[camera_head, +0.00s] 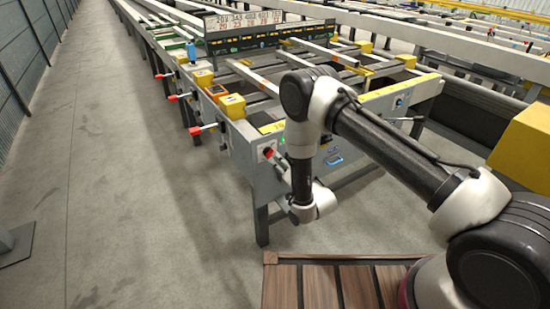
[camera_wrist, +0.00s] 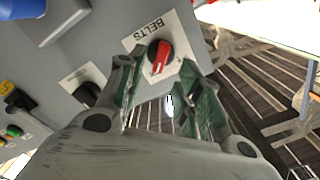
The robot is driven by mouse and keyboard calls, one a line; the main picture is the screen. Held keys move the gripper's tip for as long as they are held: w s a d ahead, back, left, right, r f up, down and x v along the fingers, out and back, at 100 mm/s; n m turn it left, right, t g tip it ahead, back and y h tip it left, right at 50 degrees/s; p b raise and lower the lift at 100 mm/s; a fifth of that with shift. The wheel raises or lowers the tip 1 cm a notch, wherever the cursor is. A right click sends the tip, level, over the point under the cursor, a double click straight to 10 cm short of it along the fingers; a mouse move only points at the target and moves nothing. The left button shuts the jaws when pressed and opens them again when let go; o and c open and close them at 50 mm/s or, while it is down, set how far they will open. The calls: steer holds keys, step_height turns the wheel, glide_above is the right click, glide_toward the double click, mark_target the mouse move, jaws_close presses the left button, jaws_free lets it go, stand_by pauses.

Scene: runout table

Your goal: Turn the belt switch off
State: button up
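The belt switch is a red rotary knob (camera_wrist: 160,57) on a white plate marked BELTS, on the grey panel. The plate's lettering appears upside down in the wrist view. In the head view the red knob (camera_head: 268,152) shows at the end of the runout table. My gripper (camera_wrist: 157,68) is open, with its green-padded fingers on either side of the knob in the picture. A gap shows between knob and fingers; I see no contact. In the head view my gripper (camera_head: 281,168) is close to the panel and partly hidden by my wrist.
A black knob (camera_wrist: 88,93) on its own white plate sits beside the belt switch. Another black switch (camera_wrist: 18,100) and coloured buttons (camera_wrist: 13,131) are farther left. Red-tipped levers (camera_head: 195,130) stick out along the table's left side. The floor (camera_head: 110,200) left of the table is clear.

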mark_target(269, 153)
steer(key=x, duration=0.4)
jaws_close()
